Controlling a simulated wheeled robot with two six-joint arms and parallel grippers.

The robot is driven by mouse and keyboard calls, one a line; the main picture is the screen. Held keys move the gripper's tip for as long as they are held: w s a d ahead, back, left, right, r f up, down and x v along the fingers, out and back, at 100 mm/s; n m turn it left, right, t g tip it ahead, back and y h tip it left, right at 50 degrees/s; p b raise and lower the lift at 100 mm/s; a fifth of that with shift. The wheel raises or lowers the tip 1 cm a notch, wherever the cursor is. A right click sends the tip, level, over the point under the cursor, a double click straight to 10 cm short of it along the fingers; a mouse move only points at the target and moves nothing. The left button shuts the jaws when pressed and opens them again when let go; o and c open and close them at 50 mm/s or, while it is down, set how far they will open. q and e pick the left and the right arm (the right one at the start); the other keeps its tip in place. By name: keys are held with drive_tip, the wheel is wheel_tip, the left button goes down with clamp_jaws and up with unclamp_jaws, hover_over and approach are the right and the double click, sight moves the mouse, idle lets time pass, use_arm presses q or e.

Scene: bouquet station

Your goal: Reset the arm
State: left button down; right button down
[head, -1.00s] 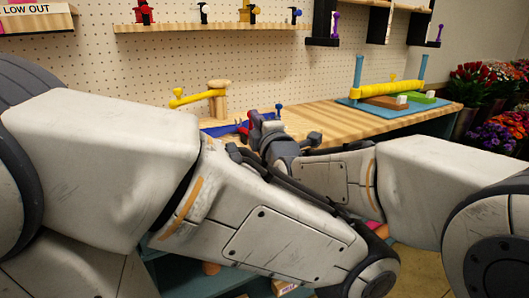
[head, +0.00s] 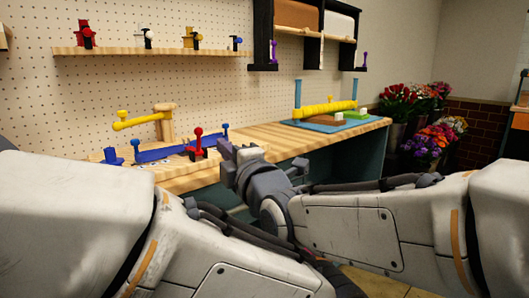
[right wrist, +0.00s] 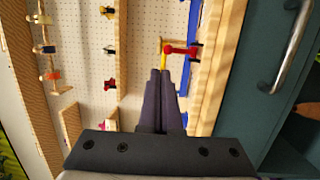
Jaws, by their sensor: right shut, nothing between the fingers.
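My right gripper (head: 236,158) is in the middle of the head view, in front of the workbench edge. In the right wrist view its two dark fingers (right wrist: 160,78) are together with nothing between them. A red-handled piece (right wrist: 180,51) shows just beyond the fingertips there; whether they touch it I cannot tell. The same red piece (head: 198,140) stands at the bench's front, left of the gripper, in the head view. My left arm fills the lower left of the head view; its gripper does not show.
The wooden workbench (head: 262,137) holds a blue fixture (head: 163,153), a yellow bar on a wooden post (head: 142,119) and a blue mat with a yellow roller (head: 325,109). A pegboard shelf (head: 160,50) is behind. Flower buckets (head: 398,132) stand at the right. Teal cabinet doors (right wrist: 235,75) show below the bench.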

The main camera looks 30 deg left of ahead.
use_arm(q)
drive_tip(key=shift+s+d+f, duration=0.15)
drive_tip(key=shift+d+f, duration=0.05)
drive_tip(key=shift+d, duration=0.25)
use_arm(e)
drive_tip(key=shift+s+d, duration=0.4)
drive_tip(key=shift+a, duration=0.1)
